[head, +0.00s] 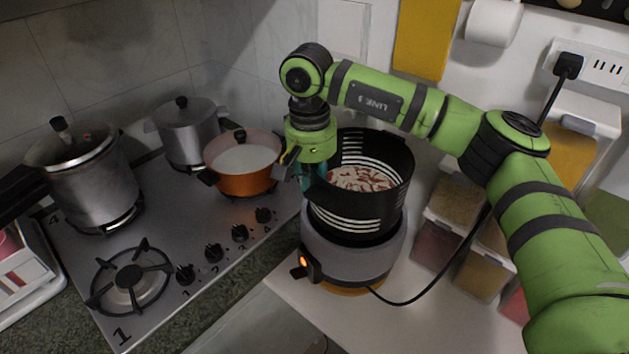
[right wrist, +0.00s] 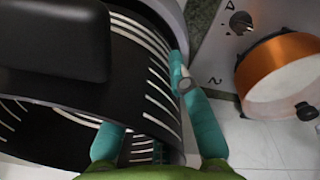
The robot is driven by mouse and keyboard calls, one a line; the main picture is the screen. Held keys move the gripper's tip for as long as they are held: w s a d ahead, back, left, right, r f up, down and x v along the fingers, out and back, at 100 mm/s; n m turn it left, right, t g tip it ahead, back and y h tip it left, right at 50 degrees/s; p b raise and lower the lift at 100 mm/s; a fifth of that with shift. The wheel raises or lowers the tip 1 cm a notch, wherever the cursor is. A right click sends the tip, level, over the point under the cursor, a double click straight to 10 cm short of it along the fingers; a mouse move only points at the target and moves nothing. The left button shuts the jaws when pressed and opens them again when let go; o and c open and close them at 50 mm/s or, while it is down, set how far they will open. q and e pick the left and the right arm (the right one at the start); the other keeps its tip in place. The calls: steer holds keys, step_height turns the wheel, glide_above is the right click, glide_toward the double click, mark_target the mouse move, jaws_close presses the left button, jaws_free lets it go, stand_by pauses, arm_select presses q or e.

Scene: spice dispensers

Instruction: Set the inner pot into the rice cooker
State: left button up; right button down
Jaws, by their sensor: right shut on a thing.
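The inner pot (head: 385,195) is black with white lines and has a pale and reddish content visible inside. It stands over the opening of the grey rice cooker (head: 345,262), with its lower part hidden by the cooker's rim; I cannot tell whether it is fully seated. My right gripper (head: 308,178) is shut on the pot's wall at its left side. In the right wrist view the teal fingers (right wrist: 145,95) straddle the striped pot wall (right wrist: 75,100). My left gripper is not in view.
An orange pot (head: 245,182) and steel pots (head: 85,175) stand on the stove (head: 190,225) at the left. Spice containers (head: 452,205) stand at the right behind the black cable (head: 425,292). The white counter (head: 440,325) in front is clear.

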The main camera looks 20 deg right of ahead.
steer(key=shift+f+b, duration=0.25)
steer(key=shift+b, duration=0.05)
stand_by(0.5)
steer(key=shift+f+b, duration=1.85)
steer(key=shift+f, duration=0.55)
steer(key=c, duration=1.1)
jaws_free()
steer(key=shift+s+d, duration=0.1)
steer(key=shift+a, duration=0.25)
steer(key=shift+d, duration=0.15)
steer(key=shift+f, duration=0.2)
steer(key=r, duration=1.2)
steer(key=shift+a+r, duration=0.25)
steer(key=shift+a, duration=0.05)
